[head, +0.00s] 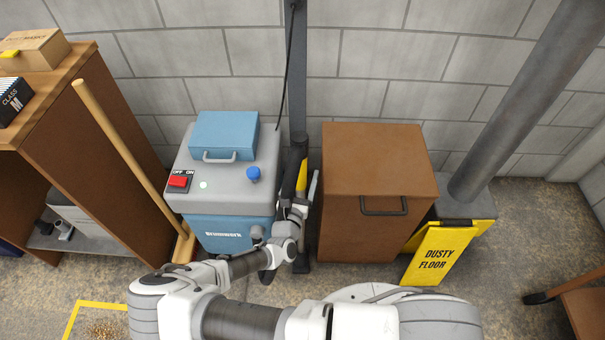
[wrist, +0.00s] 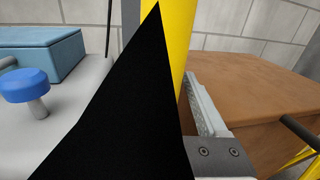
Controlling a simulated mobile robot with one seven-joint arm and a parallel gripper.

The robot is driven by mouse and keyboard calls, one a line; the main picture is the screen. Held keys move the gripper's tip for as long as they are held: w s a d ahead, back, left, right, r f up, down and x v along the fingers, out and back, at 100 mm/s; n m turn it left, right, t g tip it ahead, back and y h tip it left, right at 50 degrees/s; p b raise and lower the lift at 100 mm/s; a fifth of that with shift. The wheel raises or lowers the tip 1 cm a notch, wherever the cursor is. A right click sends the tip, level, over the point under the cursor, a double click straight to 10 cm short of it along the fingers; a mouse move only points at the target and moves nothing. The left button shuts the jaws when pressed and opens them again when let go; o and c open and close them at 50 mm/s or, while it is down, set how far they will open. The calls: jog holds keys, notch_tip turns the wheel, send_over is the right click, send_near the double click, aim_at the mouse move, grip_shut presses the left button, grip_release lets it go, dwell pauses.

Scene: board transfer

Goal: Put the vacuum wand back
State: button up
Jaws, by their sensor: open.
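The vacuum wand, with a black upper part and a yellow section (head: 302,176), stands upright in front of the dark grey post (head: 297,60), between the blue and grey vacuum (head: 232,232) and the brown box. In the wrist view the yellow tube (wrist: 182,42) rises in the middle, and a large black shape (wrist: 120,110) covers much of the picture. My gripper (head: 304,192) is open at the yellow section, with one finger (wrist: 208,112) to its right. The other finger is hidden behind the black shape. I cannot tell whether the wand is seated in a holder.
A brown box with a handle (head: 378,165) stands close on the right. A yellow "DUSTY FLOOR" sign (head: 440,255) and a slanting grey pipe (head: 520,105) are further right. A wooden pole (head: 125,155) leans by the shelf (head: 85,110) on the left.

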jog(key=p+v, duration=0.2)
jog(key=v, duration=0.9)
jog(key=s+d+r+m+g+h, duration=0.25)
jog(key=d+r+m+g, duration=0.25)
jog(key=r+m+g, duration=0.45)
jog(key=s+d+r+m+g+h, duration=0.1)
jog(key=d+r+m+g+h, duration=0.2)
jog(key=d+r+m+g, duration=0.6)
jog(key=s+r+m+t+y, duration=0.2)
jog(key=s+r+m+y, duration=0.1)
jog(key=r+m, duration=0.2)
jog(key=s+d+r+m+t+y, duration=0.1)
jog(key=s+r+m+t+y, duration=0.1)
jog(key=r, duration=0.8)
jog(key=s+d+r+m+t+y, duration=0.1)
jog(key=s+r+m+t+y, duration=0.1)
jog(key=s+r+m+y, duration=0.2)
notch_tip(320, 180, up, 4)
jog(key=s+m, duration=0.1)
jog(key=m, duration=0.2)
jog(key=shift+m, duration=0.35)
jog(key=shift+s+d+y, duration=0.1)
jog(key=shift+y, duration=0.15)
notch_tip(320, 180, up, 16)
jog(key=p, duration=1.5)
jog(key=shift+p, duration=0.35)
